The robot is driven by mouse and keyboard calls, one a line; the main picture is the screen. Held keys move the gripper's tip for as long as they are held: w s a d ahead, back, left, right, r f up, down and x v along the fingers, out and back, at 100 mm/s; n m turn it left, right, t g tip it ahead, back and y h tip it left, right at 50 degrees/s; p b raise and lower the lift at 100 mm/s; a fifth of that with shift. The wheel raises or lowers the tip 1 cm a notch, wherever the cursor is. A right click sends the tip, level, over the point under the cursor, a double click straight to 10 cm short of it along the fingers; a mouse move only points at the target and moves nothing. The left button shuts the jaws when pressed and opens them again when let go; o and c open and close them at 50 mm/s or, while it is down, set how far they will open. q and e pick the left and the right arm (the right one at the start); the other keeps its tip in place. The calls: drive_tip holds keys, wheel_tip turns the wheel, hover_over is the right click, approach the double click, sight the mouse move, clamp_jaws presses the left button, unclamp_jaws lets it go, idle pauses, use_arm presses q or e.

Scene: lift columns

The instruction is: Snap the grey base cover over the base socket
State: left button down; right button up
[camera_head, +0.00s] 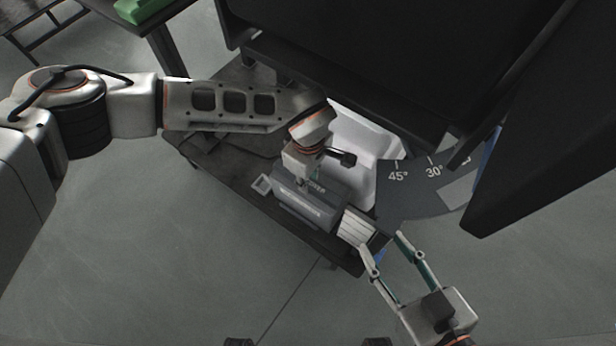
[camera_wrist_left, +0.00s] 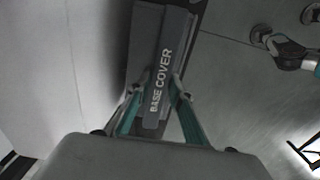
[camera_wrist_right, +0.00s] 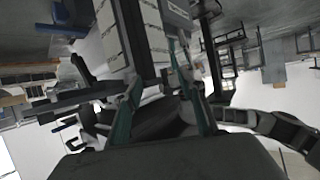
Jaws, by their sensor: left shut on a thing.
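The grey base cover (camera_head: 318,201), a long block lettered BASE COVER, lies at the near edge of the dark table, below my left gripper (camera_head: 303,184). In the left wrist view, the cover (camera_wrist_left: 171,40) runs between the two fingertips, and my left gripper (camera_wrist_left: 153,90) is shut on it. My right gripper (camera_head: 385,248) is open and empty, just off the table's near right corner. Its fingers stand apart in the right wrist view (camera_wrist_right: 155,68). I cannot make out the base socket; the cover and my left wrist hide that area.
A pale slatted block (camera_head: 357,229) sits at the cover's right end, close to my right fingertips. A white curved shell (camera_head: 368,150) stands behind. A dark angle-marked plate (camera_head: 420,188) lies to the right. Large dark panels (camera_head: 400,50) overhang the back.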

idle(0.5)
idle(0.8)
use_arm(q)
drive_tip(key=c, duration=1.8)
unclamp_jaws()
drive_tip(key=shift+f, duration=0.1)
drive_tip(key=shift+c, duration=0.2)
drive_tip(key=shift+o, duration=0.6)
drive_tip(key=o, duration=0.5)
drive_tip(key=shift+c, duration=0.2)
